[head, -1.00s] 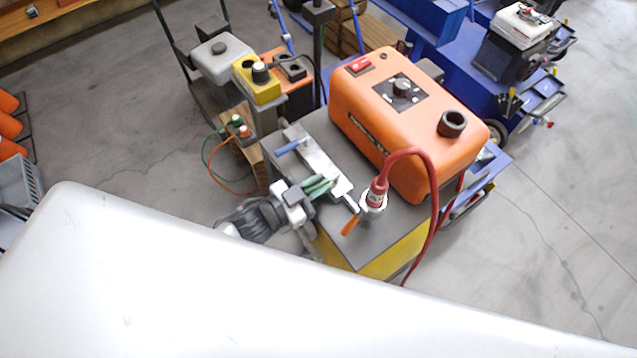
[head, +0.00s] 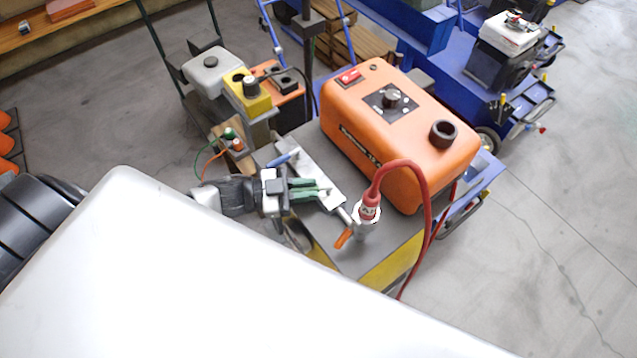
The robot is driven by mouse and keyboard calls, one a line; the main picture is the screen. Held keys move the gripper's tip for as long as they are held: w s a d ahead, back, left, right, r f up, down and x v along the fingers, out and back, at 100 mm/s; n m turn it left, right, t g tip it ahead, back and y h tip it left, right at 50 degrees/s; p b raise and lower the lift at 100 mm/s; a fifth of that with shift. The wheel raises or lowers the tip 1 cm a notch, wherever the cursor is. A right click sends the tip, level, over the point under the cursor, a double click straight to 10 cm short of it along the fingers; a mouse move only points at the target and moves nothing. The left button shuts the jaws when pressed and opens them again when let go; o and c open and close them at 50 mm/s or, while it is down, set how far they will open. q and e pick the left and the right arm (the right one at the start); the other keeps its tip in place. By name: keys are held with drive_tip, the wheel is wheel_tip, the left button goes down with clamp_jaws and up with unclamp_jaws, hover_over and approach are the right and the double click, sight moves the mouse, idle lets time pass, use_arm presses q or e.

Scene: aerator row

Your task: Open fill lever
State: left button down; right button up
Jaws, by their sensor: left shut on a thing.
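A silver metal fitting (head: 319,178) lies along the top of a grey cart (head: 390,241), with a blue handle (head: 284,158) at its far end. An orange lever (head: 343,238) sticks out below the red hose connector (head: 369,207) at its near end. I cannot tell for certain which handle is the fill lever. My left gripper (head: 322,189) comes in from the left; its green fingers lie over the middle of the silver fitting and are shut on it, as far as I can tell. The exact contact is hidden. My right gripper is not in view.
An orange machine (head: 400,135) fills the cart's back right, with a red hose (head: 424,195) looping beside it. A yellow and grey unit (head: 247,92) and a wooden block with knobs (head: 232,152) stand behind my left arm. Open floor lies to the right.

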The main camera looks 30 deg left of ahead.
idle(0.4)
use_arm(q)
drive_tip(key=c, duration=1.1)
unclamp_jaws()
drive_tip(key=shift+s+a+f, duration=0.1)
drive_tip(key=shift+a, duration=0.15)
drive_tip(key=b+v, duration=0.2)
drive_tip(key=v, duration=0.8)
drive_tip(key=shift+a, duration=0.1)
